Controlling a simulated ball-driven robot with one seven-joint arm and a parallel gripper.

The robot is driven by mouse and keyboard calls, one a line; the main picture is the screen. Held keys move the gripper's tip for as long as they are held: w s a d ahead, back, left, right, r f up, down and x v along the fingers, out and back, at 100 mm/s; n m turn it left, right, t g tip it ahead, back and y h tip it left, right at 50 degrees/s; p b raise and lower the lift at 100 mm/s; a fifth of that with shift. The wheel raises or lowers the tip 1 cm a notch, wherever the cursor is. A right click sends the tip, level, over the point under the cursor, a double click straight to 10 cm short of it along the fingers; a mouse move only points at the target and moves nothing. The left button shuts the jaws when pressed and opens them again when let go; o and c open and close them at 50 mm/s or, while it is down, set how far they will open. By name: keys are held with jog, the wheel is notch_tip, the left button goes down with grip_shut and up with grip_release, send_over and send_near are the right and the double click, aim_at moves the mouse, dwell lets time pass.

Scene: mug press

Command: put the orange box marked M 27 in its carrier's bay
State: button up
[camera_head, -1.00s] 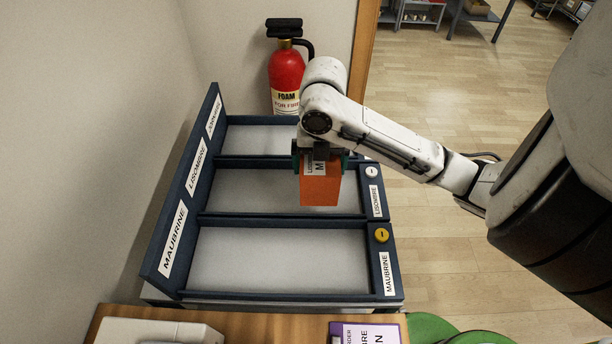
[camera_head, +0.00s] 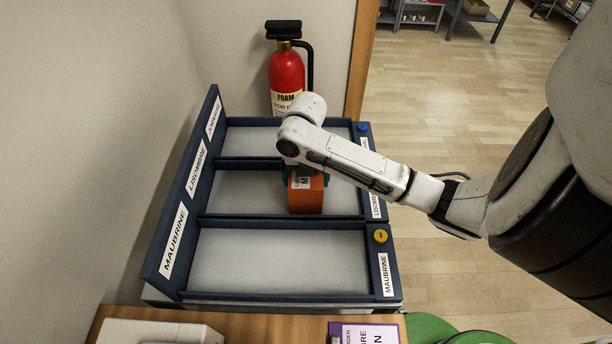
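The orange box (camera_head: 306,199) has a white label on its top; its print is too small to read surely, though an M shows. My gripper (camera_head: 304,178), with teal fingers, is shut on the box from above, and the arm hides part of it. The box is over or in the middle bay, marked LISOMBRE (camera_head: 240,192), towards its right half. I cannot tell whether it touches the bay floor. The front bay, marked MAUBRINE (camera_head: 280,262), is empty. The back bay (camera_head: 255,139) looks empty where it shows.
Dark dividers and a tall left board (camera_head: 182,205) frame the bays. A yellow button (camera_head: 380,236) and a blue button (camera_head: 362,127) sit on the right edge. A red fire extinguisher (camera_head: 286,75) stands behind. A wooden desk edge (camera_head: 250,321) and a purple-edged card (camera_head: 364,334) are in front.

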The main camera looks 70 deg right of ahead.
jog(key=shift+f, duration=0.1)
jog(key=o, duration=0.9)
jog(key=shift+c, duration=0.2)
notch_tip(320, 180, up, 12)
jog(key=shift+r, duration=0.2)
